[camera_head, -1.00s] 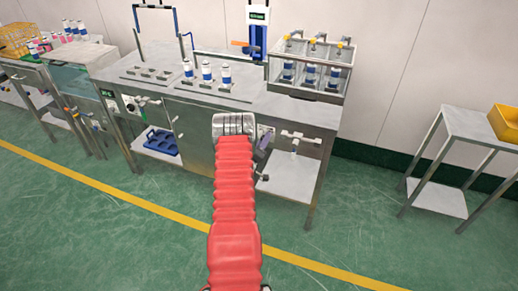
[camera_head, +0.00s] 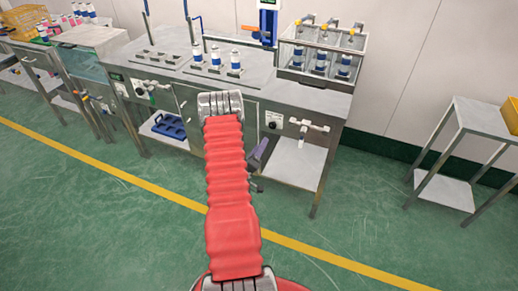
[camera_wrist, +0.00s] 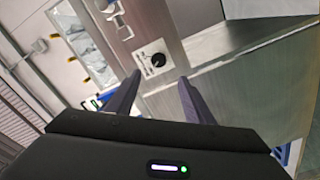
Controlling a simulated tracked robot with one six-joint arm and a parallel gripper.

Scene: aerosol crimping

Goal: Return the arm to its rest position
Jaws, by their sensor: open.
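My arm, in a red sleeve, rises through the middle of the head view in front of the steel bench (camera_head: 295,103). My gripper (camera_wrist: 155,100) shows in the wrist view with its two dark fingers apart and nothing between them. Beyond the fingers is a bench panel with a black knob (camera_wrist: 158,60). In the head view only a purple-grey part of my gripper (camera_head: 258,153) shows beside the sleeve, low in front of the bench. The arm hides the rest of it.
Several white-and-blue cans (camera_head: 215,57) stand on the bench, left of a clear-walled case (camera_head: 320,52) holding more cans. A steel side table (camera_head: 482,118) with a yellow bin (camera_head: 511,115) stands at right. The green floor (camera_head: 110,240) before the bench is clear.

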